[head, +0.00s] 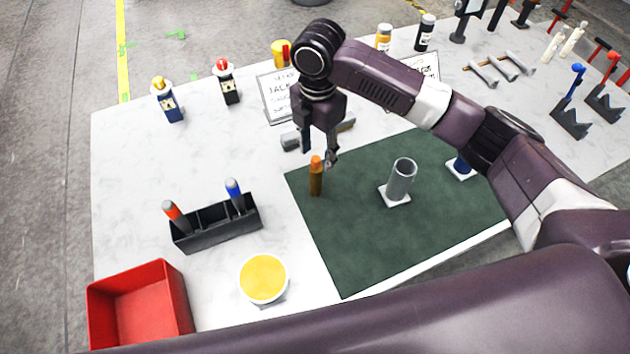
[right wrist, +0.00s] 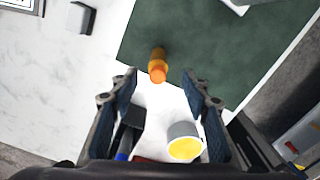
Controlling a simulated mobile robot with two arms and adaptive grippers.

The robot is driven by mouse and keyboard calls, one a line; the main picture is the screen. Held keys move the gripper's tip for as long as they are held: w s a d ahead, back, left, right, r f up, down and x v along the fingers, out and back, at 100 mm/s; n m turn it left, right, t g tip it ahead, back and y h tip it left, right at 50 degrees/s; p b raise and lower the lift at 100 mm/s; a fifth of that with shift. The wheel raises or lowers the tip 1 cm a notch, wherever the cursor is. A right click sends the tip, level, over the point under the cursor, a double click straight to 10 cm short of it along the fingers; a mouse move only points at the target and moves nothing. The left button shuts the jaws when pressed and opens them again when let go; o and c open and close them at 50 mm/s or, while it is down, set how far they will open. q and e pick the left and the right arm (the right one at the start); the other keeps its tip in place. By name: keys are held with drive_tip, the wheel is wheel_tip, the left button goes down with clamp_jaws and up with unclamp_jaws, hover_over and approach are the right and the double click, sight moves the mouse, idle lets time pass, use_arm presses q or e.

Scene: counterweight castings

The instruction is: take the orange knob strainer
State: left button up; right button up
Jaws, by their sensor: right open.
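The orange knob strainer, as I take it, is the small upright piece with an orange top and brownish-orange body (head: 316,178), standing near the left edge of the dark green mat (head: 360,240). My right gripper (head: 318,150) is just behind and above it in the head view. In the right wrist view the orange piece (right wrist: 157,65) lies beyond the open fingertips (right wrist: 160,85), roughly centred between them and not touched. The gap between the fingers is empty. My left gripper is not in view.
A grey cylinder on a white base (head: 402,180) stands on the mat. A black rack (head: 218,232) holds an orange-topped and a blue-topped piece. A yellow-topped white tub (head: 263,278) and a red bin (head: 140,305) are in front.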

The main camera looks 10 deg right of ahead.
sight(317, 168)
wheel_tip(317, 168, down, 3)
drive_tip(key=shift+w+r+b, duration=0.1)
drive_tip(key=shift+r+b, duration=0.05)
drive_tip(key=shift+b, duration=0.75)
drive_tip(key=shift+w+f, duration=0.1)
drive_tip(key=shift+f, duration=0.15)
wheel_tip(317, 168, down, 2)
drive_tip(key=shift+f+p, duration=0.1)
drive_tip(key=shift+p, duration=0.25)
drive_tip(key=shift+f, duration=0.35)
wheel_tip(317, 168, down, 4)
drive_tip(key=shift+a+r+p, duration=0.1)
drive_tip(key=shift+r+p, duration=0.05)
drive_tip(key=shift+p, duration=0.85)
drive_tip(key=shift+f, duration=0.5)
clamp_jaws()
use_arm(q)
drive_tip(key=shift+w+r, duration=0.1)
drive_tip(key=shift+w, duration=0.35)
use_arm(e)
drive_tip(key=shift+r, duration=0.1)
